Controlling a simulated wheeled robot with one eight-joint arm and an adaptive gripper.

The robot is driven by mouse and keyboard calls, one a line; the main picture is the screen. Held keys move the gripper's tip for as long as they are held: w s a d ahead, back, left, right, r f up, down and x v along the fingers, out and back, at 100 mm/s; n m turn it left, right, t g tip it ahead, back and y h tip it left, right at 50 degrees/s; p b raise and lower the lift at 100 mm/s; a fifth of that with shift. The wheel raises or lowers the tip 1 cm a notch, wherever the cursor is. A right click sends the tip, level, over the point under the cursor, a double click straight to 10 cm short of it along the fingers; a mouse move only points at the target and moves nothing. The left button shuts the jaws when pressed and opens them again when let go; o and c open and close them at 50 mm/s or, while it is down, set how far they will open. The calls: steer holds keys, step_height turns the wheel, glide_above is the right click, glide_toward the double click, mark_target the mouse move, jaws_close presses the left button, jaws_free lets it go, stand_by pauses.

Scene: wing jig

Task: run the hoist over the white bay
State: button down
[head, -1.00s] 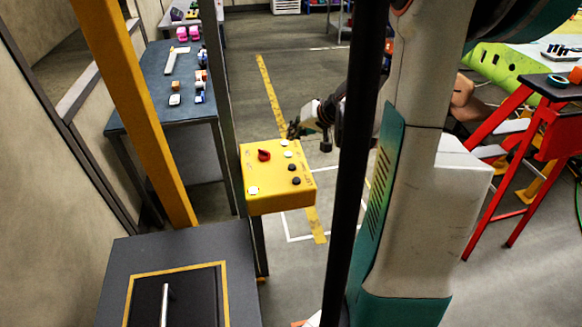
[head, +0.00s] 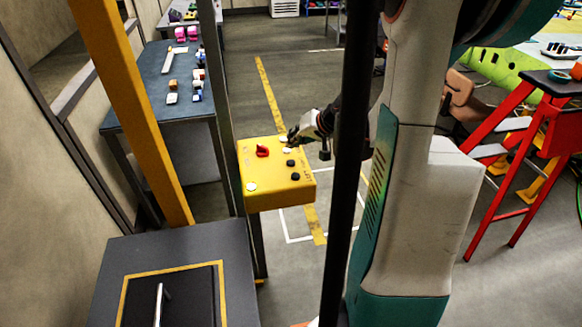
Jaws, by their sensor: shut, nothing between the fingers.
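A yellow control box (head: 276,190) stands on a post in the middle of the head view. Its top carries a red knob (head: 262,151), white buttons and black buttons. One white button (head: 251,187) is at the near left corner, another (head: 287,150) near the far right. My gripper (head: 291,138) is shut and empty, its tips over the far right edge of the box top, at the far white button. I cannot tell if the tips touch it. The hoist is not recognisable in view. A white outline (head: 290,240) on the floor behind the box is partly hidden.
A yellow post (head: 135,110) and a dark bench (head: 105,255) are at the left. A blue table (head: 160,90) with small parts stands behind. A black pole (head: 347,200) crosses in front of my arm. A red stepladder (head: 530,170) is at the right.

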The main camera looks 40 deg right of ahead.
mark_target(293, 160)
steer(key=shift+f+b, duration=1.25)
steer(key=shift+f, duration=0.65)
steer(key=shift+f, duration=0.15)
steer(key=shift+f+b, duration=0.25)
steer(key=shift+b, duration=0.15)
